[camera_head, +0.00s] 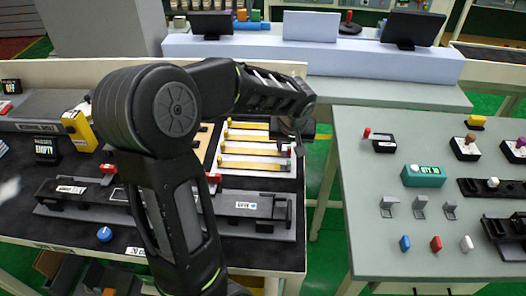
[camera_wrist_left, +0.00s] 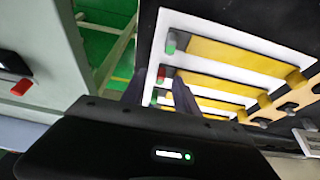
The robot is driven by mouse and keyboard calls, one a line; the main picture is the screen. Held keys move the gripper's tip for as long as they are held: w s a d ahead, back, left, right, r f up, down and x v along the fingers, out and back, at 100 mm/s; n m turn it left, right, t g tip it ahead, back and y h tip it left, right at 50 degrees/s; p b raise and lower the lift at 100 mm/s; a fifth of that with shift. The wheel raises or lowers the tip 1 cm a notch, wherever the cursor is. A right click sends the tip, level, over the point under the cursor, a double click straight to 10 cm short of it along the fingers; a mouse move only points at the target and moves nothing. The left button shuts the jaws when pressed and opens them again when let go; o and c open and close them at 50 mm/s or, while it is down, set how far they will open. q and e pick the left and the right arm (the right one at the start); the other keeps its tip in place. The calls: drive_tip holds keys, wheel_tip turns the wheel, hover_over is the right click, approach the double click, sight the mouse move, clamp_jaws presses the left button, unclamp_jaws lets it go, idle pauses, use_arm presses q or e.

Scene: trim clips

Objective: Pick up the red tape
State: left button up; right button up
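Several yellow strips (camera_wrist_left: 225,55) lie side by side on a white board; they also show in the head view (camera_head: 250,151). In the left wrist view, one strip has a small red end piece (camera_wrist_left: 161,73), while others have green ends (camera_wrist_left: 171,42). I cannot tell for sure that this red piece is the red tape. My left gripper (camera_wrist_left: 160,90) is open, its two dark fingers apart on either side of the strip ends near the red piece. In the head view my left gripper (camera_head: 296,138) is over the board's right end, and my arm hides part of the table.
A grey table (camera_head: 385,205) stands at the right with several small blocks and clips, including a red block (camera_head: 436,243). A gap with green floor (camera_head: 318,165) separates the tables. A blue-grey shelf (camera_head: 390,75) with dark screens stands behind. Dark fixtures (camera_head: 255,205) lie in front of the strips.

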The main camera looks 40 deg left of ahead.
use_arm(q)
drive_tip(key=shift+c, duration=0.6)
clamp_jaws()
